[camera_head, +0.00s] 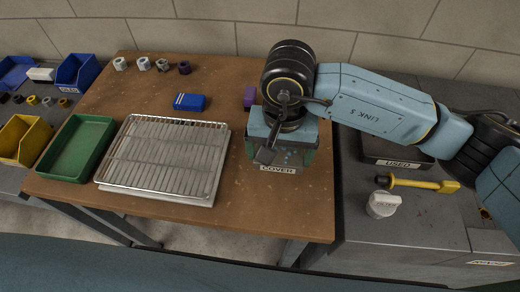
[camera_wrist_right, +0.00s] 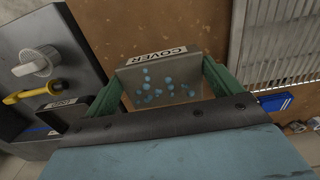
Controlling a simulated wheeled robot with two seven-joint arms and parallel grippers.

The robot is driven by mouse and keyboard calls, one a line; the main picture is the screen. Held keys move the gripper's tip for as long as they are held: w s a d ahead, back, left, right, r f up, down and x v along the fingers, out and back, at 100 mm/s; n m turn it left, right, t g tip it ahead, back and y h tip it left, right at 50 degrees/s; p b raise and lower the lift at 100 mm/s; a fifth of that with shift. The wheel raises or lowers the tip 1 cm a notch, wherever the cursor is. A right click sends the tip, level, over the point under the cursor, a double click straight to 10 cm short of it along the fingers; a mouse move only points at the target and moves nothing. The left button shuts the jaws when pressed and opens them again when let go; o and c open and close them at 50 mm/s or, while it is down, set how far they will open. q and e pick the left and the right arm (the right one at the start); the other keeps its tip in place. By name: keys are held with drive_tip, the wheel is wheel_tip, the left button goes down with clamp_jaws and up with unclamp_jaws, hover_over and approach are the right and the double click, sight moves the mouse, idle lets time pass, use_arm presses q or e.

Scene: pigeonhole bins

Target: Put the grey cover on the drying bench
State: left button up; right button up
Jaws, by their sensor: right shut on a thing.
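My right gripper (camera_head: 272,142) comes in from the right and points down over the right part of the brown table. It is shut on a grey piece with light blue spots, which I take to be the grey cover (camera_wrist_right: 165,90). Green sides flank this piece in the right wrist view, and a COVER label (camera_head: 278,169) is at its edge nearest me. The wrist hides much of it in the head view, and I cannot tell whether it is lifted. A wire rack (camera_head: 165,150) on a pale base lies left of the gripper. My left gripper is not in view.
A green tray (camera_head: 76,150) is left of the rack. A blue block (camera_head: 189,102) and a purple block (camera_head: 250,96) lie behind it, with several small rings (camera_head: 142,64) further back. The right-hand grey surface holds a white knob (camera_head: 383,204) and a yellow-handled tool (camera_head: 420,184).

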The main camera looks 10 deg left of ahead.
sight(279, 157)
wheel_tip(279, 157, down, 4)
drive_tip(key=shift+f, duration=0.8)
wheel_tip(279, 157, down, 3)
drive_tip(key=shift+f, duration=0.35)
drive_tip(key=o, duration=1.1)
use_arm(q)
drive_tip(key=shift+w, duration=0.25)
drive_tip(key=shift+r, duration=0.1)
use_arm(e)
drive_tip(key=shift+r, duration=0.2)
wheel_tip(279, 157, up, 12)
